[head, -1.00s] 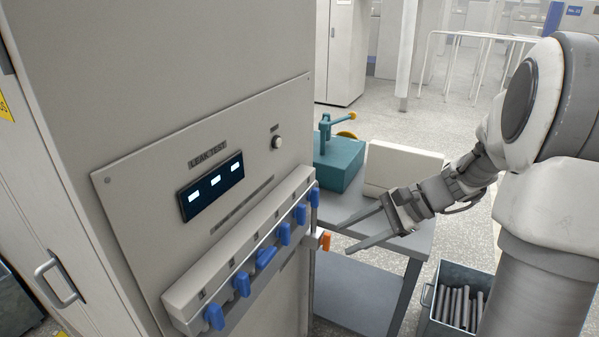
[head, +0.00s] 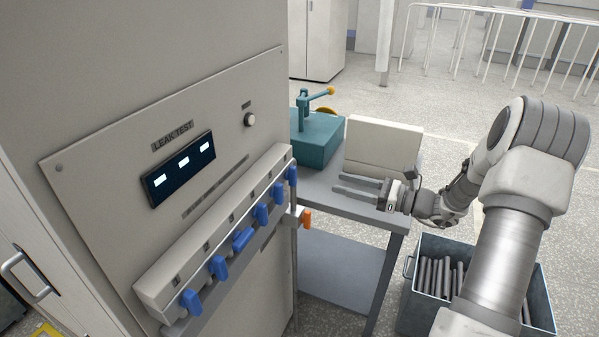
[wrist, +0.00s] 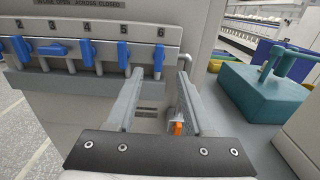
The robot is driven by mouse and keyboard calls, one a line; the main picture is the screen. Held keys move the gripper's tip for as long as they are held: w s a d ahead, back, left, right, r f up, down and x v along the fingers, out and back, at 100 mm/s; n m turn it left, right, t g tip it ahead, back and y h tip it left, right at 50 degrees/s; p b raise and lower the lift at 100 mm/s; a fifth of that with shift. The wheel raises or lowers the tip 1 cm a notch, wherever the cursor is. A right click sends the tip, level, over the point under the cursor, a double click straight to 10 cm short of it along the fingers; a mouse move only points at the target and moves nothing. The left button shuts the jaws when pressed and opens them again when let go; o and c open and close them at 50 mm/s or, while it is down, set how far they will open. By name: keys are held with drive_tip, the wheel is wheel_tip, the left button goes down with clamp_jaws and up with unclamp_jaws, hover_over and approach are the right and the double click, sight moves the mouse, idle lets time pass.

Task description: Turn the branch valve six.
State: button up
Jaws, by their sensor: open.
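Branch valve six has a blue handle (head: 292,173) at the far right end of the valve row on the leak test panel. In the wrist view the blue handle under the number 6 (wrist: 158,60) hangs vertical, in line with most of the others. My gripper (head: 338,183) is open and empty, to the right of the valve row and over the grey table, pointing left. In the wrist view the fingers of my gripper (wrist: 160,74) stand apart with handle six beyond and between their tips, not touching.
Handle five (wrist: 123,55) hangs close beside handle six; handle three (wrist: 50,49) lies across. An orange handle (head: 305,217) sticks out below the row's right end. A teal fixture (head: 318,140) and a cream box (head: 383,148) stand on the grey table (head: 322,195).

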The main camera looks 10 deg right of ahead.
sight(296, 171)
drive_tip(key=x, duration=1.2)
drive_tip(key=shift+w+a, duration=0.15)
drive_tip(key=shift+a, duration=0.1)
clamp_jaws()
